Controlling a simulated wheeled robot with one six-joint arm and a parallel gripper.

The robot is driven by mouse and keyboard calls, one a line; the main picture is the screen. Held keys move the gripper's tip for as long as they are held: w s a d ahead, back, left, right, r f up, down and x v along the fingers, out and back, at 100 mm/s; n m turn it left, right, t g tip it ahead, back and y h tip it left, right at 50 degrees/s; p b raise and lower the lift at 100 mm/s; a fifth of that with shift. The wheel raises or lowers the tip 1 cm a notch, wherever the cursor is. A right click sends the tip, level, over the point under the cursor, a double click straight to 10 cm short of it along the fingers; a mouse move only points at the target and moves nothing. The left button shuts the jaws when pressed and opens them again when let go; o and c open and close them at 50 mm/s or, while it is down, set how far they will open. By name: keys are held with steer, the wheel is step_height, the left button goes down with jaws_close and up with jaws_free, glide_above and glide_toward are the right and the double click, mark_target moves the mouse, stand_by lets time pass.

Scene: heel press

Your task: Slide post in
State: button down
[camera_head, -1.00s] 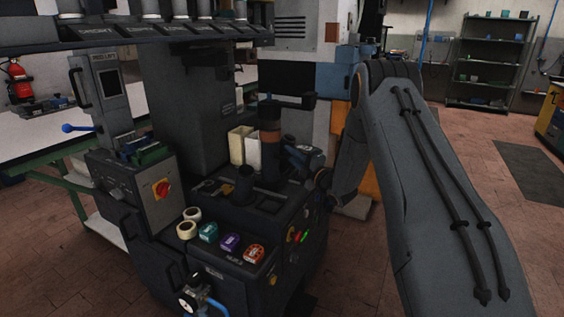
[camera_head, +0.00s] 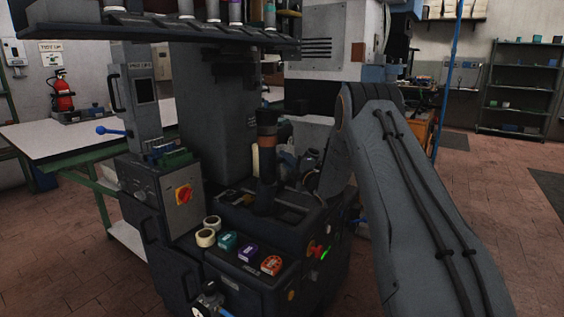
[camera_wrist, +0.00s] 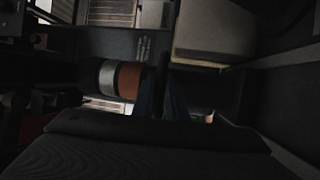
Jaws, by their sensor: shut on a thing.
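The post (camera_head: 267,139) is a dark upright cylinder with a brown band, over the middle of the press. A short dark cylinder (camera_head: 263,198) stands below it, nearly in line in the head view; I cannot tell whether they touch. In the wrist view the post's brown and silver bands (camera_wrist: 127,80) show left of the fingers. My gripper (camera_wrist: 161,100) is shut on the post. The finger contact is dark and partly hidden. In the head view my gripper lies right of the post, mostly lost in shadow and behind my arm.
The press front carries teal (camera_head: 228,241), purple (camera_head: 247,251) and orange (camera_head: 271,265) blocks and two cream rings (camera_head: 206,237). A shelf (camera_head: 150,30) overhangs the press. A cream box (camera_head: 256,160) stands behind the post. A white-topped table (camera_head: 60,138) is at left.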

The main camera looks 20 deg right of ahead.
steer(key=c, duration=1.8)
jaws_free()
steer(key=shift+a, duration=0.35)
steer(key=shift+o, duration=0.2)
steer(key=shift+d, duration=0.1)
steer(key=shift+s+d, duration=0.1)
steer(key=shift+d, duration=0.05)
steer(key=v, duration=0.7)
steer(key=shift+s, duration=0.25)
steer(key=shift+f, duration=0.1)
